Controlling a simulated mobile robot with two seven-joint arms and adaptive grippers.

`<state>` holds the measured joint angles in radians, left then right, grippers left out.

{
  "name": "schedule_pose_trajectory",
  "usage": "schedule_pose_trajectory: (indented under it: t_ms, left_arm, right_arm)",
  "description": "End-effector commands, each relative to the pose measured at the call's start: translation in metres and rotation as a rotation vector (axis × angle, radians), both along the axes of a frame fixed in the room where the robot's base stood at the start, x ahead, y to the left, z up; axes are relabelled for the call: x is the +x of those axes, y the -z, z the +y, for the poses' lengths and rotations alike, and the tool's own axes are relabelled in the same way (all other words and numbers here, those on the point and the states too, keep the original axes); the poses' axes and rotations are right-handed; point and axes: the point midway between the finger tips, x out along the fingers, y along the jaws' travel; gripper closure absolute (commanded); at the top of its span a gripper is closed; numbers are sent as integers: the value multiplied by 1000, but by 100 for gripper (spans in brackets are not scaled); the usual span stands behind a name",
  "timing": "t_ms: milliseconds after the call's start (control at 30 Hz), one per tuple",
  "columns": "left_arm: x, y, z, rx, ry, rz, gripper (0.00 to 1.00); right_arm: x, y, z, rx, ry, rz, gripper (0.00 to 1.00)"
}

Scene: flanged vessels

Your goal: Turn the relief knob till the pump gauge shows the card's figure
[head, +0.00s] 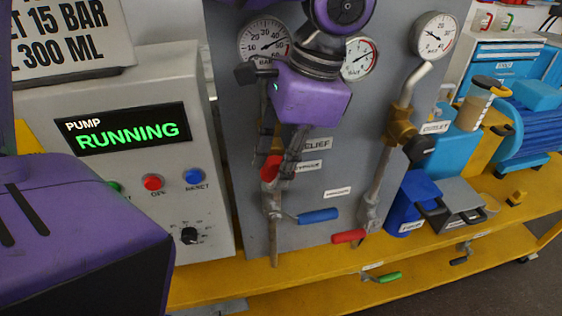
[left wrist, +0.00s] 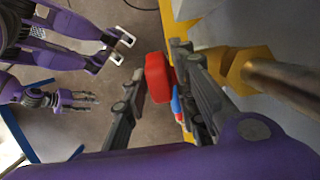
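The red relief knob (head: 271,168) sits on a pipe left of a partly covered label ending "ELIEF". My left gripper (head: 279,166) points down with its fingertips on either side of the knob. My right gripper (left wrist: 112,52) appears there at upper left, fingers apart and empty. The white card (head: 70,38) is cut off and reads "15 BAR" and "300 ML". Several dials show: left (head: 265,40), middle (head: 359,58), right (head: 434,36). Which is the pump gauge is unclear.
The pump box (head: 125,180) reads "RUNNING" and has buttons and a black dial. A blue lever (head: 318,216) and a red lever (head: 348,236) stick out below the knob. Blue and grey blocks stand on the yellow bench (head: 300,275) at right.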

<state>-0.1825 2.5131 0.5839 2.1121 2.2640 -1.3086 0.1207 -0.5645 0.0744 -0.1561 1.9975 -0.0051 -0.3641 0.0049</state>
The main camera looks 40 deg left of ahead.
Motion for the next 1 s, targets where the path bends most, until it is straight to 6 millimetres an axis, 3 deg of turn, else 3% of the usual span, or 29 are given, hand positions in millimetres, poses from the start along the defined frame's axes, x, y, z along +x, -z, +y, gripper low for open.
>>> schedule_pose_trajectory:
  t_ms: [100,267,700,1000]
  left_arm:
    - [0,-2,0,0,0,0,74]
    - [5,-19,-4,0,0,-4,74]
    - [22,-102,-18,-1,-1,-2,74]
    - [24,-116,-20,0,1,0,74]
  right_arm:
    - [-10,5,-2,-3,-1,21,45]
    - [-8,4,-2,-3,-1,17,45]
    - [-7,3,-2,-2,-1,13,45]
    - [-7,3,-2,-2,-1,13,45]
